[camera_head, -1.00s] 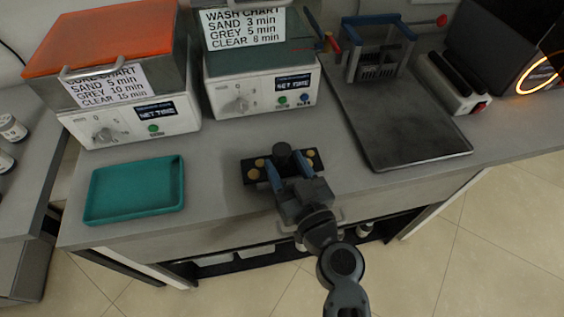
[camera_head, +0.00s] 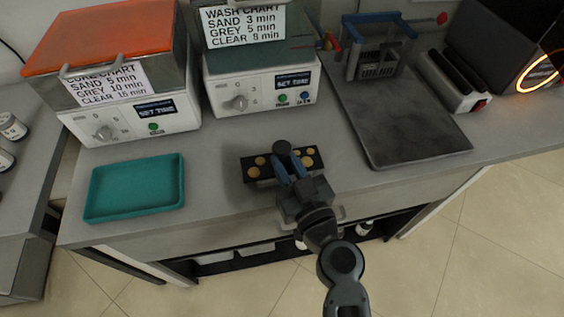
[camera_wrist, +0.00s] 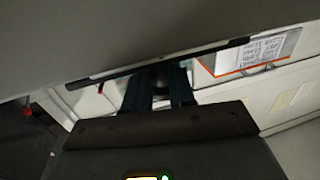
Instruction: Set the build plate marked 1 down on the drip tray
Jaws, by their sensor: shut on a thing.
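A black build plate (camera_head: 259,173) with several gold discs and a dark round knob (camera_head: 281,148) is at the front middle of the bench. No number can be read on it. My gripper (camera_head: 289,164) has its blue fingers shut on the plate's knob. In the wrist view, my gripper (camera_wrist: 160,88) shows its dark fingers around the knob. I cannot tell whether the plate touches the bench. A dark grey shallow tray (camera_head: 418,150) lies to the right. A teal rimmed tray (camera_head: 134,214) lies to the left. Neither shows a label; both look empty in front.
A blue-handled basket (camera_head: 376,62) stands at the back of the dark tray. A wash unit (camera_head: 262,95) and an orange-lidded cure unit (camera_head: 130,122) stand behind. A white device (camera_head: 455,85) with a red switch stands right.

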